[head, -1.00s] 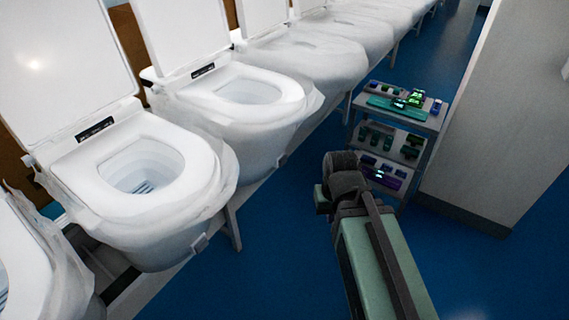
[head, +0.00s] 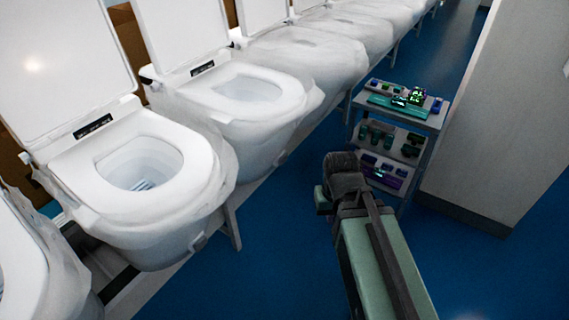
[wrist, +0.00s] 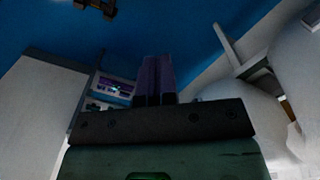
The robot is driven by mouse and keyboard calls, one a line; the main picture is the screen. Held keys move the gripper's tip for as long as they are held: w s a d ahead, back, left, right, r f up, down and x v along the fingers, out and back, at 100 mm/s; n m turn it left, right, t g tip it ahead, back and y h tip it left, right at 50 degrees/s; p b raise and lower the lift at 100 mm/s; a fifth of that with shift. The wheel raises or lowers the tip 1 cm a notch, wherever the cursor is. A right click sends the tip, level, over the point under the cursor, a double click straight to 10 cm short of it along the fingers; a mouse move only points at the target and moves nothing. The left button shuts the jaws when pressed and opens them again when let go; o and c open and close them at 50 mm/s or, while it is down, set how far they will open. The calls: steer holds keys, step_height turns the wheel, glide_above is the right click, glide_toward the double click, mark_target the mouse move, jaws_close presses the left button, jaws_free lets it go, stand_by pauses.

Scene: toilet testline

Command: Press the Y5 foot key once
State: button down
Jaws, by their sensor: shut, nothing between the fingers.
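A row of white toilets with raised lids runs along the left and back in the head view. The nearest full toilet (head: 140,185) has a small grey block (head: 199,243) low on its front underside. I cannot tell whether this block is the Y5 foot key, as no label is readable. Part of a toilet also shows at the right of the wrist view (wrist: 245,108). My gripper (wrist: 154,62) has purple fingers side by side, shut and empty, over the blue floor in the wrist view. In the head view the gripper is hidden behind my arm.
A grey shelf cart (head: 434,122) with several small devices stands beyond my arm. A tall light cabinet (head: 490,120) stands right of it. Blue floor (head: 285,235) is clear between my arm and the toilets. A second toilet (head: 240,100) stands behind the nearest.

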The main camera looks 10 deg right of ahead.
steer(key=w+d+f+b, duration=0.1)
steer(key=w+f+b, duration=0.2)
steer(key=f+b, duration=0.5)
steer(key=w+d+f+b, duration=0.1)
steer(key=w+f+b, duration=0.1)
steer(key=f+b, duration=0.6)
steer(key=w+d+f+t+h+b, duration=0.3)
steer(key=w+d+f+b, duration=0.1)
steer(key=w+f+b, duration=0.45)
steer(key=w+d+f+t+h+b, duration=0.2)
steer(key=w+d+f+t+b, duration=0.2)
steer(key=w+f+b, duration=0.45)
steer(key=w+d+n+t+h+b, duration=0.1)
steer(key=w+n+t+b, duration=0.35)
steer(key=w+b, duration=0.75)
steer(key=w+a+r+n+t+y+p, duration=0.2)
steer(key=w+a+r+n+t+y, duration=0.4)
steer(key=w+a+t+y, duration=0.1)
steer(key=shift+w+a+r+y, duration=0.35)
steer(key=shift+w+a+y, duration=0.15)
steer(key=shift+w+a, duration=0.15)
steer(key=shift+n, duration=0.25)
